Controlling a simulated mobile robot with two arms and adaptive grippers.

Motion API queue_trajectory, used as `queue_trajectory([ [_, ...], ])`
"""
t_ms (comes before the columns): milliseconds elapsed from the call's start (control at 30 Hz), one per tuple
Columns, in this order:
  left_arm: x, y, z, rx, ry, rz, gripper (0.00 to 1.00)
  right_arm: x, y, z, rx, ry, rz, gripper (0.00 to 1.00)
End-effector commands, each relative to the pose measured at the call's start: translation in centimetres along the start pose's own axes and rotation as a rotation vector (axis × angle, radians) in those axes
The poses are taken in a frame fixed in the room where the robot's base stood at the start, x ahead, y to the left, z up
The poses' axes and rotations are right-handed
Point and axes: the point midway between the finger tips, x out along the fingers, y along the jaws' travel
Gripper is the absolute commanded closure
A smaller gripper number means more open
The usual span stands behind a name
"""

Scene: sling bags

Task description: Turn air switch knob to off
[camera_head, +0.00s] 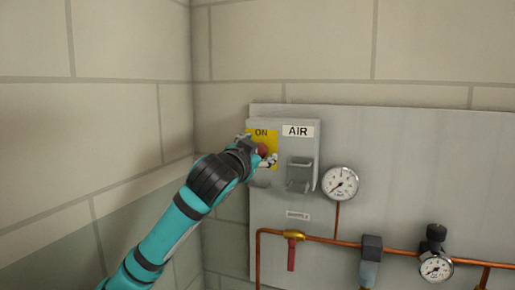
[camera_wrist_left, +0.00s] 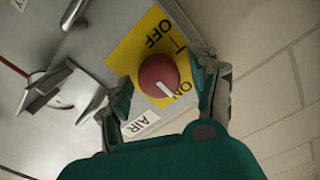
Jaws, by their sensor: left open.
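The air switch is a red round knob (camera_head: 262,150) on a yellow plate (camera_head: 272,135) marked ON at the top, on a grey box labelled AIR (camera_head: 297,131). The left wrist view shows the knob (camera_wrist_left: 158,76) with a white pointer line directed toward the ON word; OFF is at the plate's other end. My left gripper (camera_head: 266,160) is at the knob, partly covering it and the lower plate. In the left wrist view its open fingers (camera_wrist_left: 163,88) stand on either side of the knob, with gaps visible. My right gripper is not in view.
The box has metal brackets (camera_head: 299,172) right of the knob. A pressure gauge (camera_head: 341,183), copper pipe (camera_head: 335,243), red-handled valve (camera_head: 292,251) and second gauge (camera_head: 436,268) are on the grey panel (camera_head: 420,150). A block wall (camera_head: 120,110) stands close on the left.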

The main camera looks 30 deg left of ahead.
Motion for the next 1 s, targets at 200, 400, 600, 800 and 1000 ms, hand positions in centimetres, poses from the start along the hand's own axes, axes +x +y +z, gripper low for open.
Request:
queue_trajectory([
  [200, 0.07, 0.02, 0.0, 0.0, 0.001, 0.0, 0.38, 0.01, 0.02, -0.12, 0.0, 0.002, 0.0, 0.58],
  [400, 0.05, 0.01, 0.0, 0.0, 0.0, 0.0, 0.6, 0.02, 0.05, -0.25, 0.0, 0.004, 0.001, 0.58],
  [600, 0.04, 0.01, 0.0, 0.0, 0.0, 0.0, 0.86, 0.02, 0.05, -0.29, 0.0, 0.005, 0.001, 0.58],
  [800, 0.04, 0.01, 0.01, -0.006, 0.0, 0.0, 0.93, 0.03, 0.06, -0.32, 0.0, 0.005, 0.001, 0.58],
  [1000, 0.05, 0.08, 0.04, -0.056, 0.0, 0.001, 0.93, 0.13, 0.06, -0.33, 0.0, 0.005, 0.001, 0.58],
])
